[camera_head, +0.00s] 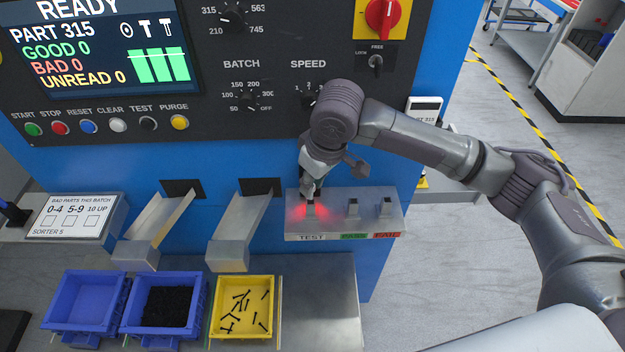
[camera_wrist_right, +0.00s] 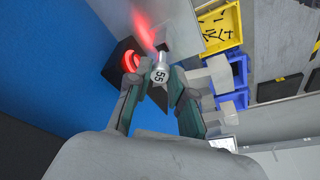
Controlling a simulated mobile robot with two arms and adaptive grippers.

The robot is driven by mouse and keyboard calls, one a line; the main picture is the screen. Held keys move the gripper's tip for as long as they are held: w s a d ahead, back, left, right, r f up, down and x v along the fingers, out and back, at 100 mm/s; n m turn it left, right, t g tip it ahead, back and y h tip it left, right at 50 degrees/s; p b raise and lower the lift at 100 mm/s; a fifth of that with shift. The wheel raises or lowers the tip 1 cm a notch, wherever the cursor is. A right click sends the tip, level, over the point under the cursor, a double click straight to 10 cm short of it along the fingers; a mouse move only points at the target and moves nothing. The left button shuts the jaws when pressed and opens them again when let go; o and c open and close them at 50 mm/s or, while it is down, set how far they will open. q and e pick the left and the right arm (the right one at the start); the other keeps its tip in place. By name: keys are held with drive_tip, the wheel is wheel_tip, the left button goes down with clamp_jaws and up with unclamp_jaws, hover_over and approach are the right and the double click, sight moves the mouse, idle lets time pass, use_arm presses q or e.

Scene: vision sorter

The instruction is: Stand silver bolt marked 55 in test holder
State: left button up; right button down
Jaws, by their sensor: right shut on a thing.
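My right gripper (camera_head: 311,184) is low over the TEST end of the metal ledge (camera_head: 345,222), where a red glow lights the surface. The test holder (camera_head: 310,205) shows as a dark shape just under the fingertips, partly hidden by them. In the right wrist view, my right gripper (camera_wrist_right: 153,88) is shut on the silver bolt (camera_wrist_right: 160,74), whose round head marked 55 faces the camera. The bolt's lower part is hidden, so I cannot tell whether it is in the holder. My left gripper is in neither view.
Two metal chutes (camera_head: 240,228) are to the left. Below are blue bins (camera_head: 87,300) and a yellow bin (camera_head: 244,333) with dark bolts. The blue machine panel is close behind.

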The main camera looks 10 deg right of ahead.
drive_tip(key=shift+f, duration=1.7)
drive_tip(key=c, duration=0.5)
unclamp_jaws()
drive_tip(key=shift+c, duration=0.2)
drive_tip(key=shift+r, duration=0.1)
wheel_tip(320, 180, up, 5)
drive_tip(key=p, duration=0.6)
drive_tip(key=shift+r+p, duration=0.2)
drive_tip(key=shift+p, duration=0.1)
drive_tip(key=shift+r, duration=1.2)
